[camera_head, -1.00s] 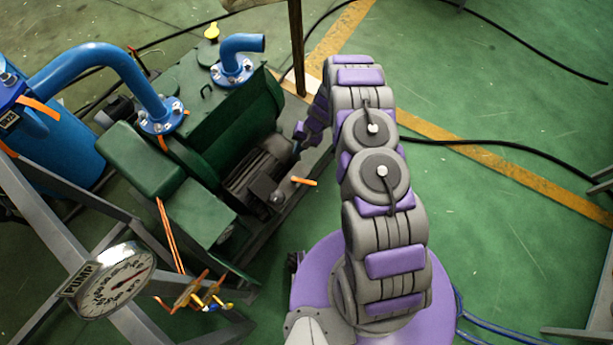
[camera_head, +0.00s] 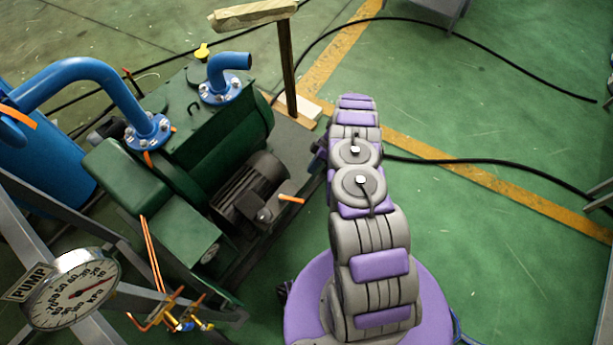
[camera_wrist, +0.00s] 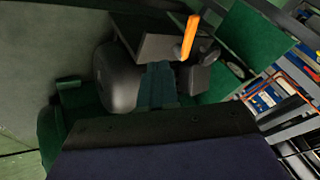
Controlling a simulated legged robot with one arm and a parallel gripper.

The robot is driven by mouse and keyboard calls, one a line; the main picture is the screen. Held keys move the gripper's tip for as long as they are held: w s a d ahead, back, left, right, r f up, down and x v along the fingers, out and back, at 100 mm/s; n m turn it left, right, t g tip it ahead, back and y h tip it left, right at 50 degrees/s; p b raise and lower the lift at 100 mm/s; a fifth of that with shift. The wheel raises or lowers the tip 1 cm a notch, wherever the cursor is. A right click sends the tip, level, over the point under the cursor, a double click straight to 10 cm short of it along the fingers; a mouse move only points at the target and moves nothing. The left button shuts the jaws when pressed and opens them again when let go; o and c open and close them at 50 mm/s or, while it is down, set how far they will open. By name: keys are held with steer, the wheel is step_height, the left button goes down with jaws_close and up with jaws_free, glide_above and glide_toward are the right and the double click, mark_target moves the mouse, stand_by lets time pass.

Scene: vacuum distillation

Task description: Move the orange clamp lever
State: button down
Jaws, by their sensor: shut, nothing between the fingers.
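The orange clamp lever (camera_head: 291,199) is a short orange bar. It sticks out to the right from the dark motor end of the green pump in the head view. In the wrist view the lever (camera_wrist: 190,36) stands upright, slightly tilted, on a dark fitting. My gripper (camera_wrist: 158,72) shows in the wrist view with its dark teal fingers together and nothing between them. The fingertips appear left of the lever's base and below its tip, apart from the lever in the picture. In the head view my gripper cannot be made out beyond my arm.
The green pump (camera_head: 179,235) with its ribbed motor (camera_head: 248,187) stands left of my arm. A wooden post (camera_head: 287,75) rises behind it. A pressure gauge (camera_head: 70,290) and copper pipes (camera_head: 152,255) are at lower left. A black cable (camera_head: 480,162) crosses the open green floor at right.

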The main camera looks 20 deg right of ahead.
mark_target(291, 200)
steer(key=s+a+f+b, duration=0.3)
steer(key=s+a+f, duration=0.2)
steer(key=a+f, duration=0.1)
steer(key=shift+s+a+f, duration=0.2)
steer(key=shift+a+f, duration=0.1)
steer(key=shift+f, duration=0.2)
stand_by(0.4)
steer(key=shift+s+a, duration=0.2)
steer(key=shift+s, duration=0.35)
